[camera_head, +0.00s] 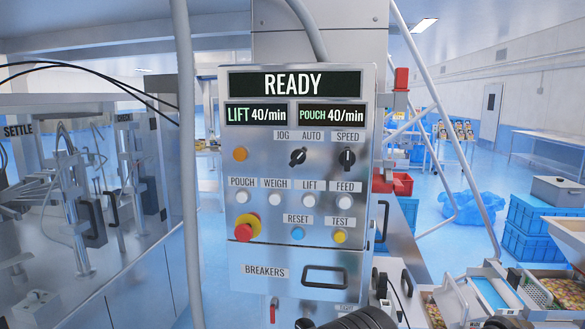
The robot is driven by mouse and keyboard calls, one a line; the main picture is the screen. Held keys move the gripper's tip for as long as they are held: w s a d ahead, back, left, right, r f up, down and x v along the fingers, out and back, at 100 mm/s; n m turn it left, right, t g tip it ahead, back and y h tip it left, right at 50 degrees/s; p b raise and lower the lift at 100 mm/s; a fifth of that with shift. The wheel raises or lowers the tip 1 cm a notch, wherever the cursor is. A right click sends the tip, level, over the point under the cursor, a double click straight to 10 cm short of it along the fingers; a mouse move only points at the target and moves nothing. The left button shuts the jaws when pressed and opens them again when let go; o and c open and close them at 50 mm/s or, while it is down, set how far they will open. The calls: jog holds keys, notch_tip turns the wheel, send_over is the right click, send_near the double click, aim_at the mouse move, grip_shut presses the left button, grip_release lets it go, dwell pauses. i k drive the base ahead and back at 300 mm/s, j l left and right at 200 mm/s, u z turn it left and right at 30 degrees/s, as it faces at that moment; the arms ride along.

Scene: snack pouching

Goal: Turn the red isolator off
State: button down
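A grey metal control panel (304,250) stands upright in the middle of the head view. A small red handle (273,309) shows below the BREAKERS cover, cut by the bottom edge; it may be the red isolator, but its setting cannot be read. A red mushroom button (243,231) on a yellow collar sits at the panel's lower left. The display (306,84) reads READY. Dark rounded parts at the bottom edge, right of the red handle, look like my arm or gripper; no fingertips are visible, and no contact with the panel can be seen.
The BREAKERS cover (290,268) has a black handle. A pale vertical pole (186,160) stands left of the panel, beside a glazed machine (80,210). Trays of small items (567,292) and blue crates (530,225) are at right.

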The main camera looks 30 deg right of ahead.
aim_at(385, 183)
jog(key=k+l, duration=0.15)
jog(key=l, duration=0.35)
jog(key=k+l+z, duration=0.1)
jog(key=l, duration=0.4)
jog(key=k+l, duration=0.15)
jog(key=l, duration=0.35)
jog(key=k+l+z, duration=0.1)
jog(key=l, duration=0.4)
